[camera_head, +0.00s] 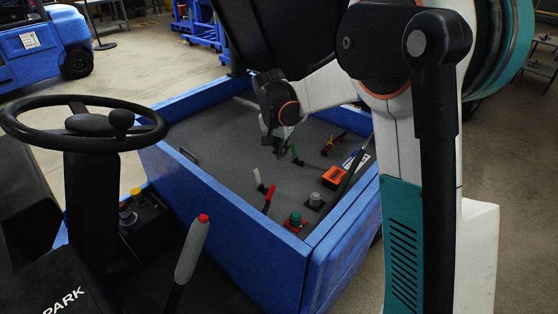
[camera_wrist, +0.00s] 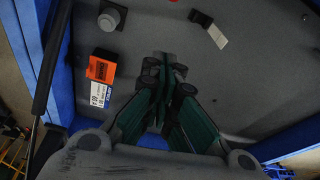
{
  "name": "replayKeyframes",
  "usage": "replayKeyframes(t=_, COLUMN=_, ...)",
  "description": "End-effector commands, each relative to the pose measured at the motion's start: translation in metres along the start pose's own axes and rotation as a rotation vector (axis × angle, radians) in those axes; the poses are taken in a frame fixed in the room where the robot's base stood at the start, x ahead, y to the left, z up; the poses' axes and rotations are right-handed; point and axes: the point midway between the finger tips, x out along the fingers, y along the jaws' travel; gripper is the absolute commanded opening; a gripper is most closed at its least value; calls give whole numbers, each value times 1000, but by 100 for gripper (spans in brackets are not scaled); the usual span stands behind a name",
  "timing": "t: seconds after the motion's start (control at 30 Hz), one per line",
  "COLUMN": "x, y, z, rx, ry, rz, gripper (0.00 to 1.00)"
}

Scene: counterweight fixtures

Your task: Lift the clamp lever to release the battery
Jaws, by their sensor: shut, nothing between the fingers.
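An orange block (camera_head: 334,176), probably the battery, lies on the grey deck of the blue-walled bay; in the wrist view the orange block (camera_wrist: 101,68) is left of my gripper. A red and black fitting (camera_head: 333,143) lies farther back. I cannot tell which is the clamp lever. My gripper (camera_head: 281,151) is above the deck, near the green lever. In the wrist view its fingers (camera_wrist: 172,62) are together and empty, hiding the deck behind them.
A white lever on a black base (camera_wrist: 217,36) shows right of my fingers. Blue walls (camera_head: 215,205) enclose the bay. A steering wheel (camera_head: 85,125) is at left.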

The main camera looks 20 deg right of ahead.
Motion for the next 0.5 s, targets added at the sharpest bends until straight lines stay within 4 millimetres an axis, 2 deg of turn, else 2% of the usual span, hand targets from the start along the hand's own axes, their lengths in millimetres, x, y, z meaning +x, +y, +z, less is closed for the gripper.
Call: replayKeyframes(t=0.5, x=95, y=0, z=1, rx=1, ry=2, rz=0, gripper=0)
